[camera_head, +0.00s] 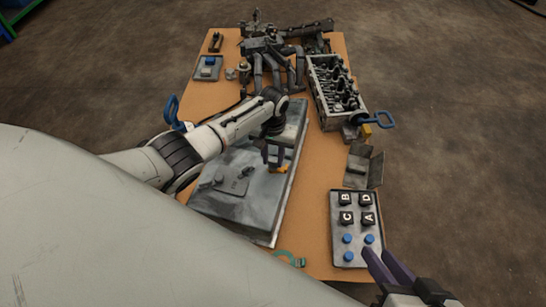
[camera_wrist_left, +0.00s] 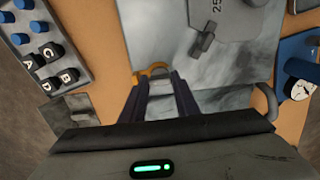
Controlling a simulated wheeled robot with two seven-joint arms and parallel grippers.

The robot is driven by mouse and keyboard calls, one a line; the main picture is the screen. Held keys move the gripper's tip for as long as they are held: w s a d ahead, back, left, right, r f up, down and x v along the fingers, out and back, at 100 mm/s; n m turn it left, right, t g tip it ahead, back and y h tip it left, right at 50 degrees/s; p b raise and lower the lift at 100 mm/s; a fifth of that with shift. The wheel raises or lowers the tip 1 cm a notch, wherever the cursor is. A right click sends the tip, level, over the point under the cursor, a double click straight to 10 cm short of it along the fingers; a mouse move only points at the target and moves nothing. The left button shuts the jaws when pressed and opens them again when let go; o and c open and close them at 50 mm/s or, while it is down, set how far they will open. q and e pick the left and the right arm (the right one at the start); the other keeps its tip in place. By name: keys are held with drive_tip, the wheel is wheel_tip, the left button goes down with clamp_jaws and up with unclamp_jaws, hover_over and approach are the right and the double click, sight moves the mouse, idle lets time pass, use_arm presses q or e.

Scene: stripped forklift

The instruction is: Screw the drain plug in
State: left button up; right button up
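A grey metal pan (camera_head: 258,207) lies on the orange-brown table, with a flat dark plate on its top. My left gripper (camera_head: 273,155) hangs over the pan's far right part. I cannot tell whether this piece is the drain plug, and no threaded part shows. My right gripper (camera_head: 383,266) is open and empty near the lettered tray.
A tray (camera_head: 334,225) holds black blocks lettered A to D and several blue knobs. An engine head (camera_head: 334,90) with a blue handle (camera_head: 375,120) stands back right. Dark manifold parts (camera_head: 265,55) lie at the back.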

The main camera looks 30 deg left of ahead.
use_arm(q)
drive_tip(key=shift+c, duration=0.8)
drive_tip(key=m, duration=0.4)
drive_tip(key=shift+m, duration=1.3)
drive_tip(key=shift+a, duration=0.1)
drive_tip(key=shift+f+m, duration=0.1)
drive_tip(key=shift+m, duration=1.1)
drive_tip(key=m, duration=0.4)
